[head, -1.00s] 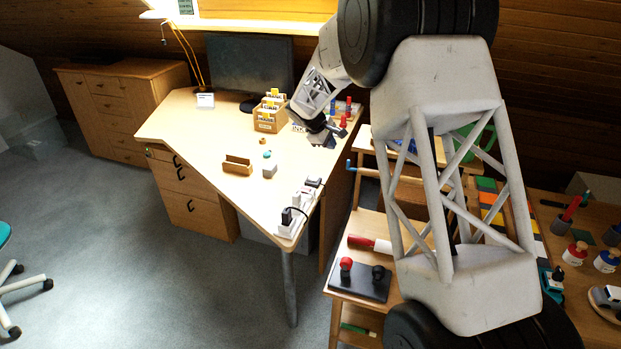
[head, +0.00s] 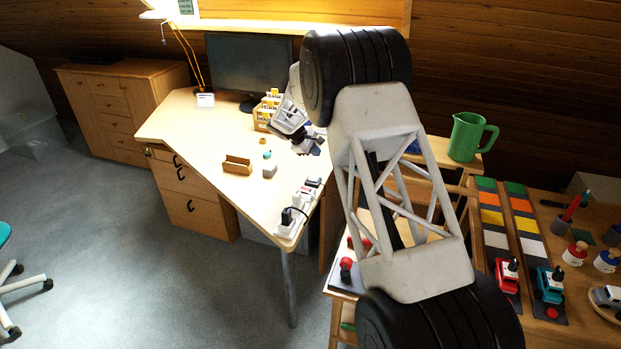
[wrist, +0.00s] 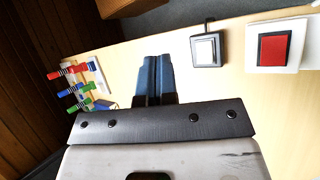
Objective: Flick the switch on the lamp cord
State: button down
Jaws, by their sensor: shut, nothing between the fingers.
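In the wrist view a small black-framed switch (wrist: 206,49) with a pale button lies on the desk, a dark cord leaving its far side. It appears in the head view as a small dark block (head: 313,182) by the far end of the white power strip (head: 284,230). My gripper (head: 315,149) is over the desk, beyond the switch in the head view. In the wrist view my gripper (wrist: 154,60) is shut and empty, left of the switch and apart from it. The yellow-armed lamp (head: 186,50) stands at the back left.
A red rocker (wrist: 273,47) on a white plate is right of the switch. Several coloured handles (wrist: 78,88) are at the left. The desk's front left is clear.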

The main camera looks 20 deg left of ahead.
aim_at(311, 178)
jog(key=shift+f, duration=0.2)
jog(key=shift+a+f, duration=0.2)
jog(key=shift+f, duration=1.2)
jog(key=shift+a+f, duration=0.2)
jog(key=shift+f, duration=1.15)
jog(key=shift+a+f, duration=0.2)
jog(key=shift+f, duration=1.2)
jog(key=shift+a+f, duration=0.1)
jog(key=shift+f, duration=0.6)
dwell(0.4)
jog(key=shift+r, duration=0.7)
jog(key=shift+d+r, duration=0.25)
jog(key=shift+r, duration=1)
jog(key=shift+d+r, duration=0.2)
jog(key=shift+r, duration=1.05)
jog(key=shift+r, duration=0.1)
